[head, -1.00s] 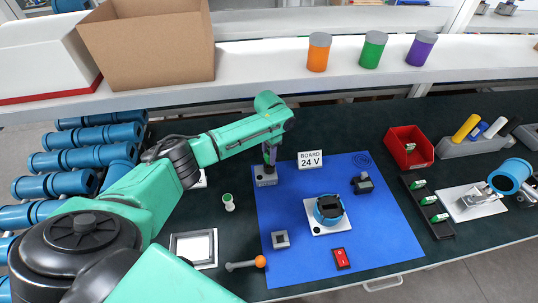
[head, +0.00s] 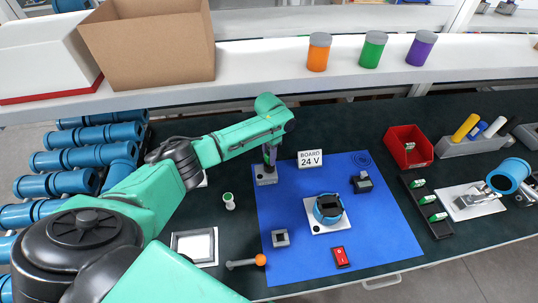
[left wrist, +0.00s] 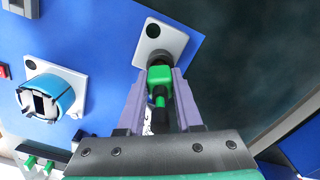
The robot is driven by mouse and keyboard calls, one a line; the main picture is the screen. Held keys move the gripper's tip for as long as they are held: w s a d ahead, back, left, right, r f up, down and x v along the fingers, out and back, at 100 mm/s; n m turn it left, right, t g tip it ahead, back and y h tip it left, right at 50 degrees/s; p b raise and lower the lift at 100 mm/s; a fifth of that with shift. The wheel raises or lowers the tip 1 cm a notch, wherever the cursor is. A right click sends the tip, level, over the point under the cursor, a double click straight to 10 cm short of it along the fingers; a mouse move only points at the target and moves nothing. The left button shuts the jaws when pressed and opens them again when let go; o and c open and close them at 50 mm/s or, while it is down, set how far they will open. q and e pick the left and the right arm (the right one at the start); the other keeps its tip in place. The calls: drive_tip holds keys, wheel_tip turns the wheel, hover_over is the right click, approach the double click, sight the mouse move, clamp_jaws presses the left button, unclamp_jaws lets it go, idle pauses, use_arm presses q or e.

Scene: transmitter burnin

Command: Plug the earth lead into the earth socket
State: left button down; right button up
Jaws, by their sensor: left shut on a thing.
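My left gripper (head: 269,157) points down over a small grey socket block (head: 265,178) at the back left corner of the blue mat. In the left wrist view, its two purple fingers (left wrist: 160,82) are shut on the green plug of the earth lead (left wrist: 160,76), with a black lower part below it. The plug stands over the near part of the grey block (left wrist: 164,43), in line with it. One round dark hole shows uncovered at the block's far end. The plug's tip is hidden, so I cannot tell how deep it sits. My right gripper is not in view.
The blue mat (head: 385,235) also holds a "BOARD 24 V" sign (head: 310,160), a blue ring part on a white plate (head: 328,209), a dark block (head: 362,184), a grey square piece (head: 280,238) and a red switch (head: 341,257). A red bin (head: 408,148) stands right.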

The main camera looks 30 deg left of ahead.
use_arm(q)
drive_tip(key=shift+f+b, duration=0.6)
drive_tip(key=shift+f, duration=0.2)
idle(0.5)
idle(0.4)
wheel_tip(320, 180, up, 4)
drive_tip(key=p, duration=0.4)
drive_tip(key=shift+r+p, duration=0.1)
drive_tip(key=shift+p, duration=0.2)
idle(0.3)
